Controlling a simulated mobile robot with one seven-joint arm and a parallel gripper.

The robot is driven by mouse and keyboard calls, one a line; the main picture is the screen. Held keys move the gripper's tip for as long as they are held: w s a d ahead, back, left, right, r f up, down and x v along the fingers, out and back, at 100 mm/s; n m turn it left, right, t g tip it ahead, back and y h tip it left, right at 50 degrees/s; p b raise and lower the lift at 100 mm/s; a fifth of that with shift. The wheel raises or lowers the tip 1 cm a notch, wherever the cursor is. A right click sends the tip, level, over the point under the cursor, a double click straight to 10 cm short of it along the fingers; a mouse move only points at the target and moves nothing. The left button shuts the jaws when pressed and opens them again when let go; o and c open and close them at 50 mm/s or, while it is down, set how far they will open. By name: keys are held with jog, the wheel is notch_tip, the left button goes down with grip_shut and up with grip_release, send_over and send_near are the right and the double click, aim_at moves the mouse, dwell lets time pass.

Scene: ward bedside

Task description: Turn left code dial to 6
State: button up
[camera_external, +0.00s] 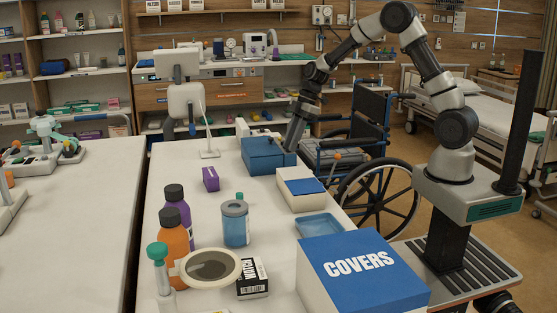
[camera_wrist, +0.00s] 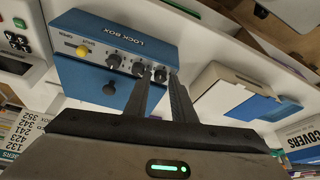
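The blue lock box (camera_external: 263,155) stands on the white table in the external view, under my gripper (camera_external: 290,145). In the wrist view the lock box (camera_wrist: 95,22) shows a row of three small dials: one at the left (camera_wrist: 114,60), a middle dial (camera_wrist: 138,69) and one at the right (camera_wrist: 160,75). My gripper also shows in the wrist view (camera_wrist: 163,76). Its two fingers are apart, with the right-hand dial in line with the gap between their tips. I cannot tell whether they touch it. The dial markings are too small to read.
A yellow button (camera_wrist: 83,50) and a dark round knob (camera_wrist: 83,88) are also on the lock box. A white box with a blue panel (camera_external: 301,192) stands close beside it. A purple box (camera_external: 210,179) and a large COVERS box (camera_external: 362,270) stand nearer the camera. A wheelchair (camera_external: 370,150) stands beside the table.

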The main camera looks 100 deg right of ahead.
jog(key=n+p, duration=0.1)
jog(key=r+n+y+p, duration=0.1)
jog(key=n+p, duration=0.1)
jog(key=shift+d, duration=0.15)
jog(key=n+p, duration=0.1)
jog(key=n+g+y+p, duration=0.1)
jog(key=shift+w+d+f+n, duration=0.1)
jog(key=shift+w+f+n, duration=0.05)
jog(key=shift+n, duration=0.25)
jog(key=shift+d+n+p, duration=0.15)
jog(key=shift+n+p, duration=0.15)
jog(key=w+a+v, duration=0.1)
jog(key=v, duration=1.6)
jog(key=a+r+m+g+p, duration=0.1)
jog(key=a+r+m+p, duration=0.1)
jog(key=a, duration=1.3)
jog(key=a+r+m+g+h+p, duration=0.1)
jog(key=a+r+m+p, duration=0.2)
jog(key=a, duration=1.2)
notch_tip(320, 180, up, 2)
jog(key=m, duration=0.2)
jog(key=shift+a+m, duration=0.25)
jog(key=shift+m, duration=0.05)
jog(key=shift+w, duration=0.1)
